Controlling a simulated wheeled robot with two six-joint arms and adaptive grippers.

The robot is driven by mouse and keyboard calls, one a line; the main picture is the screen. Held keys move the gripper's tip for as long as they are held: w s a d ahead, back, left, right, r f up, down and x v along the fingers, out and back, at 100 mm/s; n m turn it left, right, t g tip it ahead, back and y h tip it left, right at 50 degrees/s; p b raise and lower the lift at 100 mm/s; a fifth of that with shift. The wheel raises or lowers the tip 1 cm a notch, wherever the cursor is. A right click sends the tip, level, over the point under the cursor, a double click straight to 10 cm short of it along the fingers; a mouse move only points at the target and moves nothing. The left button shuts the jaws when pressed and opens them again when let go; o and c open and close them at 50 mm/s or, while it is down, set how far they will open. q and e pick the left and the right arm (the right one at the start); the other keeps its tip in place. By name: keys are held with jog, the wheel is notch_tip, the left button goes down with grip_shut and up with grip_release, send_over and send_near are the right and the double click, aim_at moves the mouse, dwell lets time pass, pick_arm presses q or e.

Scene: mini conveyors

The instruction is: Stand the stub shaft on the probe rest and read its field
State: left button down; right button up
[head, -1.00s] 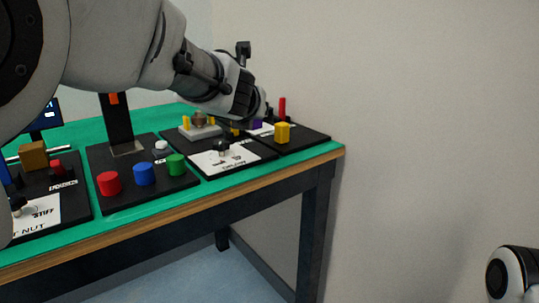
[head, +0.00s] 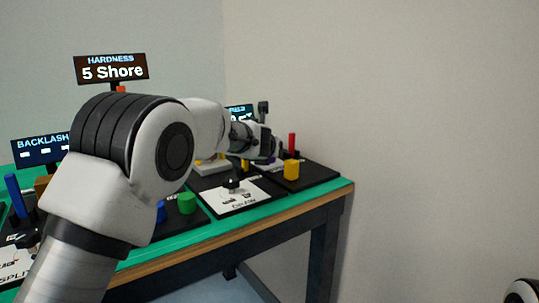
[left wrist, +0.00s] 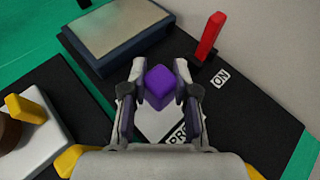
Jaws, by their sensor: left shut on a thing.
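A purple block (left wrist: 159,87), apparently the stub shaft, is between the fingertips of my left gripper (left wrist: 156,80), which is shut on it. In the head view my left gripper (head: 268,158) is at the far right end of the bench, and only a bit of purple shows. Under the block in the left wrist view lies a white plate (left wrist: 158,122) lettered "PRO", partly hidden by the fingers. I cannot tell whether the block touches it. The field display (head: 240,112) is mostly hidden behind my arm. My right gripper is out of view.
A red lever (left wrist: 208,38) stands beside an "ON" label, right of the gripper. A dark blue block with a beige top (left wrist: 118,30) lies beyond. A white block (left wrist: 35,130) with a yellow post is at left. A yellow cylinder (head: 291,169) stands near the bench's right end.

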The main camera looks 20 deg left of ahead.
pick_arm(q)
jog(key=shift+s, duration=0.15)
jog(key=shift+f, duration=0.1)
jog(key=c, duration=1.2)
grip_release()
jog(key=shift+r, duration=0.4)
jog(key=v, duration=0.1)
jog(key=b+v, duration=0.1)
jog(key=v, duration=0.1)
jog(key=b+v, duration=0.1)
jog(key=v, duration=0.1)
jog(key=shift+s+f, duration=0.1)
jog(key=shift+f, duration=0.2)
jog(key=v, duration=0.7)
